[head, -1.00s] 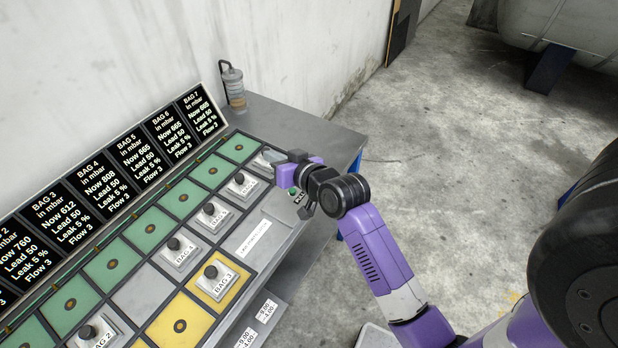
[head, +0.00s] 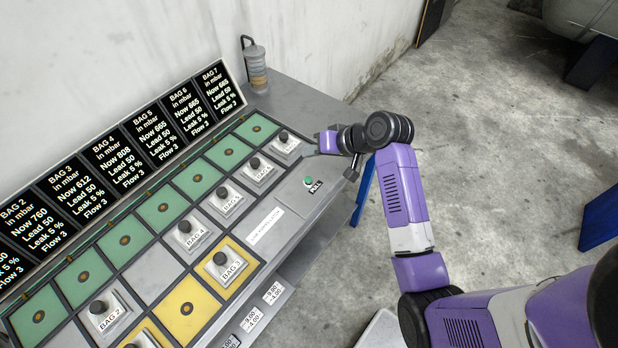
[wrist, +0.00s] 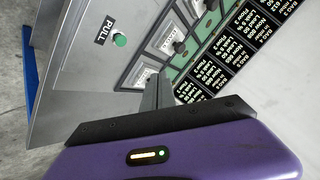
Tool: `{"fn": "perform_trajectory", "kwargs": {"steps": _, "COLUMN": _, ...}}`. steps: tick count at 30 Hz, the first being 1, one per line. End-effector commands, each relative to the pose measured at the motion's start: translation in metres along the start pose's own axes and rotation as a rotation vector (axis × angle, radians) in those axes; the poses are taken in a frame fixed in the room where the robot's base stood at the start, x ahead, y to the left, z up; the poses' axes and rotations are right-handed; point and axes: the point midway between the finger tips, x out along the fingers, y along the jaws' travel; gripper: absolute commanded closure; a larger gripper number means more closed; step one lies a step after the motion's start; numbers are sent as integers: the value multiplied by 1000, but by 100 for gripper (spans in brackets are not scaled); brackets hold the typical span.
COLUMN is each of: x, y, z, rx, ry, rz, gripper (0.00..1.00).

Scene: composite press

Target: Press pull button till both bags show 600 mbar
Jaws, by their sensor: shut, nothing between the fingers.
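The green pull button (head: 308,181), with a black PULL label, sits on the console's right front part. It also shows in the wrist view (wrist: 120,40). My gripper (head: 312,151) is shut and empty, beyond the button near the BAG 7 block (head: 285,143), apart from the button. Its dark fingers show in the wrist view (wrist: 157,92). The BAG 3 block (head: 223,262) stands on a yellow square; the BAG 2 block (head: 106,312) is at lower left. The BAG 2 display (head: 28,226) reads 760, BAG 3 (head: 73,187) 612, BAG 4 (head: 117,155) 808, BAGs 5 to 7 665.
Blocks for BAG 4 (head: 187,233), BAG 5 (head: 222,197) and BAG 6 (head: 257,168) stand in grey squares. A grey canister (head: 256,68) stands at the console's back corner. Open concrete floor (head: 480,130) lies right of the console.

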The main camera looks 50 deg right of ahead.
Motion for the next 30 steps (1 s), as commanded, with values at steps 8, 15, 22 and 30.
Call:
{"fn": "perform_trajectory", "kwargs": {"steps": 8, "x": 8, "y": 6, "z": 6, "rx": 0, "ry": 1, "rz": 0, "gripper": 100}}
{"fn": "perform_trajectory", "kwargs": {"steps": 15, "x": 28, "y": 21, "z": 20, "rx": 0, "ry": 1, "rz": 1, "gripper": 100}}
{"fn": "perform_trajectory", "kwargs": {"steps": 22, "x": 49, "y": 36, "z": 35, "rx": 0, "ry": 1, "rz": 1, "gripper": 100}}
{"fn": "perform_trajectory", "kwargs": {"steps": 30, "x": 61, "y": 44, "z": 44, "rx": -1, "ry": 1, "rz": 0, "gripper": 100}}
